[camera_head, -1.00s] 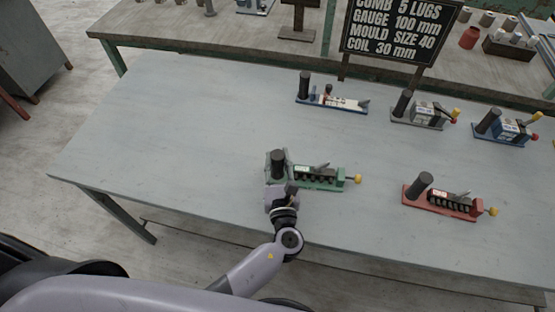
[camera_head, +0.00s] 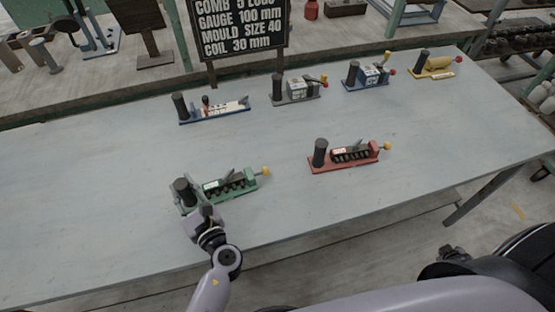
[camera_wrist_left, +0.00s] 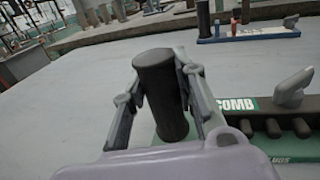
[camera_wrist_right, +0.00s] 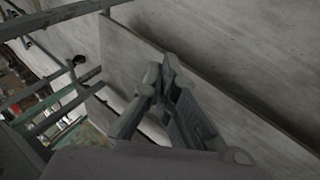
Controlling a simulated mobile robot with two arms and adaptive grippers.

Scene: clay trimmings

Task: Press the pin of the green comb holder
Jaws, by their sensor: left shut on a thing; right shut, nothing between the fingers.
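The green comb holder (camera_head: 232,187) stands on the near part of the table, with a black upright post at its left end and a yellow-tipped pin (camera_head: 266,171) sticking out at its right end. My left gripper (camera_head: 190,200) is shut around the black post (camera_wrist_left: 160,95), one finger on each side in the left wrist view. That view also shows the green holder's COMB label (camera_wrist_left: 240,104) and grey lever; the yellow pin is outside it. My right gripper (camera_wrist_right: 165,90) is shut and empty, away from the holder, with bare grey surfaces around it. It does not show in the head view.
A red holder (camera_head: 345,158) stands right of the green one. Behind are a blue holder with a white plate (camera_head: 215,110), a grey one (camera_head: 298,92), another blue one (camera_head: 368,76) and a yellow one (camera_head: 433,66). A black sign (camera_head: 240,28) stands at the back. The table front is clear.

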